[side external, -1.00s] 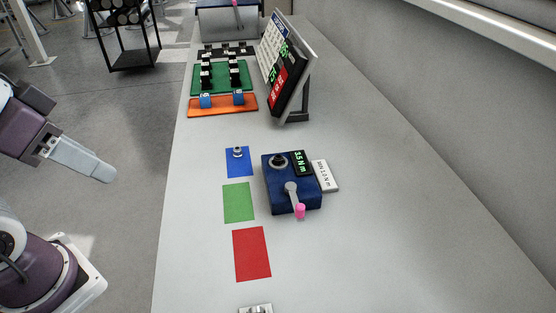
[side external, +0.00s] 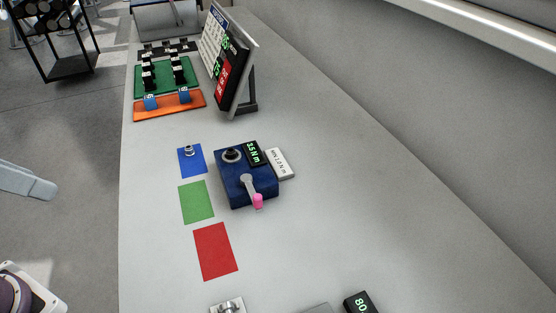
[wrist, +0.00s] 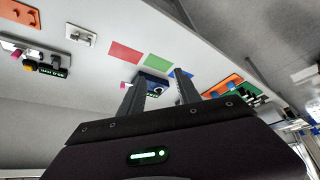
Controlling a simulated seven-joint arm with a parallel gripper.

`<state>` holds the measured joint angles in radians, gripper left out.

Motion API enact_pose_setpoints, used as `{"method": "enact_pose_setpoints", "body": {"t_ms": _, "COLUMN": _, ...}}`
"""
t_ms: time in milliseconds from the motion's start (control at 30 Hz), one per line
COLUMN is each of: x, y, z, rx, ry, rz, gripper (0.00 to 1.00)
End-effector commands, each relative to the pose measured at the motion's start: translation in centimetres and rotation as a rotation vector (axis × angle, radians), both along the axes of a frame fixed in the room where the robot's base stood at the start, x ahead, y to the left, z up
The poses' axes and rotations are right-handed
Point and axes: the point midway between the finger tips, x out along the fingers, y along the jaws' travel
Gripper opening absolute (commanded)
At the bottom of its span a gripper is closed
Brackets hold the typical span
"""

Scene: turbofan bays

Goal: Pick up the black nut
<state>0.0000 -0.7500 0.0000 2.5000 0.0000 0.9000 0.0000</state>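No single thing is clearly the black nut. A dark round ring (side external: 232,155) sits on top of the blue box device (side external: 240,190), which has a pink-tipped lever and a green readout. Several black pieces (side external: 148,78) stand on the green tray (side external: 163,92) farther back; their shape is too small to tell. A silvery nut-like part (side external: 188,151) stands on the blue square (side external: 193,167). My gripper (wrist: 158,82) is open and empty in the wrist view, its two fingers apart.
Green (side external: 197,203) and red (side external: 215,252) squares lie flat on the bench. An orange tray (side external: 168,106) is in front of the green one, beside a tilted display board (side external: 229,65). A silvery fixture (side external: 228,307) is at the near edge. The bench's right side is clear.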

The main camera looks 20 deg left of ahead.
Motion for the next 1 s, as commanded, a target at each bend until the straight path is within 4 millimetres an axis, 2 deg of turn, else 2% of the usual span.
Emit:
{"method": "enact_pose_setpoints", "body": {"t_ms": 100, "x": 0.0, "y": 0.0, "z": 0.0, "rx": 0.0, "ry": 0.0, "rz": 0.0, "gripper": 0.39}}
{"method": "enact_pose_setpoints", "body": {"t_ms": 133, "x": 0.0, "y": 0.0, "z": 0.0, "rx": 0.0, "ry": 0.0, "rz": 0.0, "gripper": 0.45}}
{"method": "enact_pose_setpoints", "body": {"t_ms": 167, "x": 0.0, "y": 0.0, "z": 0.0, "rx": 0.0, "ry": 0.0, "rz": 0.0, "gripper": 0.47}}
{"method": "enact_pose_setpoints", "body": {"t_ms": 433, "x": 0.1, "y": 0.0, "z": 0.1, "rx": -0.006, "ry": 0.002, "rz": 0.005, "gripper": 0.47}}
{"method": "enact_pose_setpoints", "body": {"t_ms": 533, "x": 1.9, "y": -0.3, "z": 1.3, "rx": -0.094, "ry": 0.044, "rz": 0.081, "gripper": 0.47}}
{"method": "enact_pose_setpoints", "body": {"t_ms": 567, "x": 3.0, "y": -0.5, "z": 1.9, "rx": -0.142, "ry": 0.07, "rz": 0.13, "gripper": 0.47}}
{"method": "enact_pose_setpoints", "body": {"t_ms": 667, "x": 8.6, "y": -0.8, "z": 3.7, "rx": -0.333, "ry": 0.189, "rz": 0.373, "gripper": 0.47}}
{"method": "enact_pose_setpoints", "body": {"t_ms": 767, "x": 15.5, "y": -0.8, "z": 3.7, "rx": -0.474, "ry": 0.312, "rz": 0.673, "gripper": 0.47}}
{"method": "enact_pose_setpoints", "body": {"t_ms": 800, "x": 18.4, "y": -0.8, "z": 3.1, "rx": -0.51, "ry": 0.353, "rz": 0.798, "gripper": 0.47}}
{"method": "enact_pose_setpoints", "body": {"t_ms": 867, "x": 22.7, "y": -0.9, "z": 1.4, "rx": -0.542, "ry": 0.403, "rz": 0.987, "gripper": 0.47}}
{"method": "enact_pose_setpoints", "body": {"t_ms": 900, "x": 25.4, "y": -1.1, "z": 0.0, "rx": -0.549, "ry": 0.424, "rz": 1.109, "gripper": 0.47}}
{"method": "enact_pose_setpoints", "body": {"t_ms": 1000, "x": 31.1, "y": -2.0, "z": -4.7, "rx": -0.528, "ry": 0.436, "rz": 1.376, "gripper": 0.47}}
